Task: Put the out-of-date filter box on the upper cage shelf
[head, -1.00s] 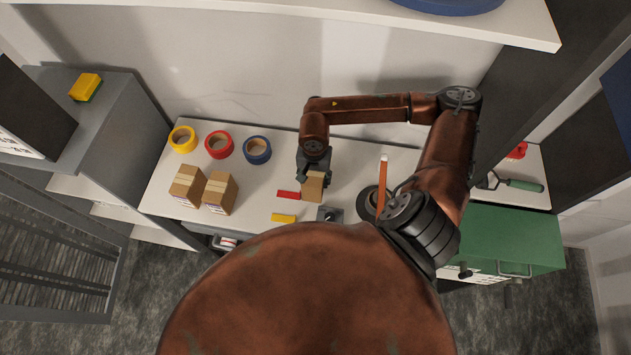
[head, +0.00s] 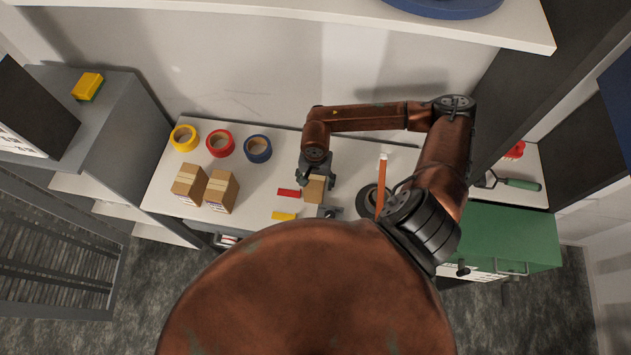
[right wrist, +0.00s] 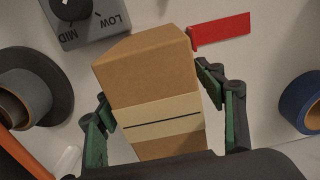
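My right gripper (head: 316,184) is over the bench with its fingers close on both sides of a brown cardboard filter box (head: 313,191). It appears shut on this box. In the right wrist view the box (right wrist: 150,75) fills the space between the fingertips (right wrist: 155,90), and a pale strip with a dark line crosses it. I cannot read a date. Two similar boxes, one (head: 188,184) beside the other (head: 221,192), stand at the bench's left. A grey unit with shelves (head: 131,125) stands at far left; I cannot tell which is the upper cage shelf. My left gripper is out of view.
Yellow (head: 184,145), red (head: 220,150) and blue (head: 258,155) tape rolls lie along the back. A white shelf (head: 300,12) overhangs. A slatted grey panel (head: 55,245) stands front left.

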